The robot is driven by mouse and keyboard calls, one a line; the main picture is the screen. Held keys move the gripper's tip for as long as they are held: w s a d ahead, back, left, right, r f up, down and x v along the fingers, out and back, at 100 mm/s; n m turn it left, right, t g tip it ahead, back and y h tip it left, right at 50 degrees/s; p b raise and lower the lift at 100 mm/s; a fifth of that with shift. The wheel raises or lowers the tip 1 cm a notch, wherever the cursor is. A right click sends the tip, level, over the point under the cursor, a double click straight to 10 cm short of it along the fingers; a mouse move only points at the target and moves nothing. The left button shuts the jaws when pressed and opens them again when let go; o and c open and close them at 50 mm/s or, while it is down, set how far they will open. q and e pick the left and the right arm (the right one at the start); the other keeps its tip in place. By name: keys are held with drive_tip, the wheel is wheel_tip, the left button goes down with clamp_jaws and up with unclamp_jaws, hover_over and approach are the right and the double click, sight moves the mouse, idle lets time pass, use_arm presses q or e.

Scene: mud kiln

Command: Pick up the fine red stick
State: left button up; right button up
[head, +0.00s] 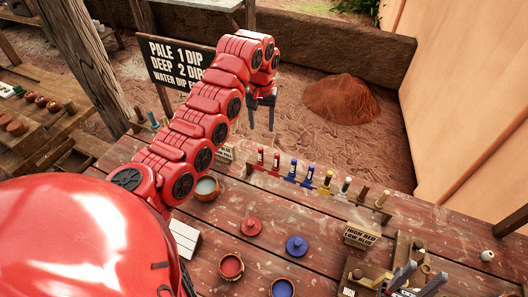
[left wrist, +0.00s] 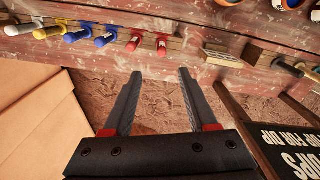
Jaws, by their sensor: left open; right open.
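Two red sticks stand side by side in the wooden rack, one at the left (head: 261,155) and one just right of it (head: 276,159). I cannot tell which is the fine one. In the left wrist view two red sticks (left wrist: 133,42) (left wrist: 161,46) show just beyond the fingertips. My left gripper (head: 261,128) is open and empty, pointing down behind the rack near the red sticks and apart from them; its spread fingers also show in the left wrist view (left wrist: 159,75). My right gripper (head: 423,274) is open at the lower right, over the table front.
Blue (head: 292,169), yellow (head: 326,181), white and brown sticks fill the rack rightward. Bowls of red (head: 231,267) and blue (head: 282,288), lidded pots and a sign block (head: 361,236) stand on the wooden table. A dip sign (head: 178,62) stands behind my left arm.

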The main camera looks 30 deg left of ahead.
use_arm(q)
hover_over(261, 156)
drive_tip(key=f, duration=0.5)
drive_tip(key=w+f, duration=0.1)
drive_tip(key=f, duration=0.2)
drive_tip(key=shift+f, duration=0.35)
drive_tip(key=shift+s+a+f+p, duration=0.15)
drive_tip(key=shift+f+p, duration=0.2)
drive_tip(key=shift+p, duration=0.25)
drive_tip(key=shift+f, duration=0.4)
wheel_tip(261, 156, down, 5)
drive_tip(key=p, duration=0.3)
drive_tip(key=shift+a+r, duration=0.1)
drive_tip(key=shift+f, duration=0.45)
clamp_jaws()
